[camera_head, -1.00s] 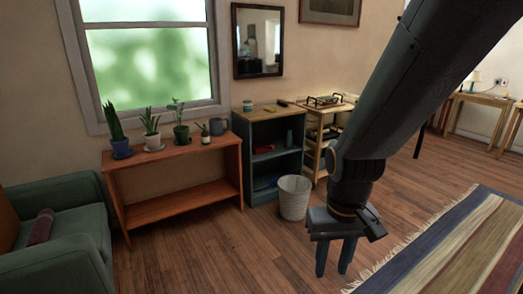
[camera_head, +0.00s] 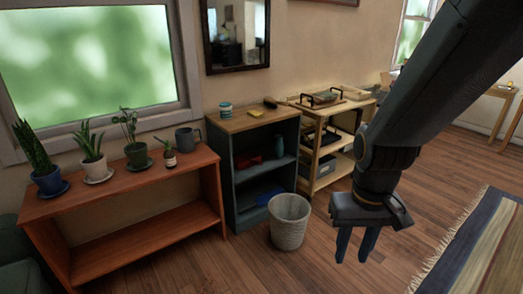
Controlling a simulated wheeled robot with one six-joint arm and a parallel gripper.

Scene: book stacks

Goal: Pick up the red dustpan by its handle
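A wicker basket (camera_head: 289,222) stands on the floor before the bookcase. A plant bench (camera_head: 130,190) is left, a wooden cart (camera_head: 325,160) right. Wood floor is open in front.

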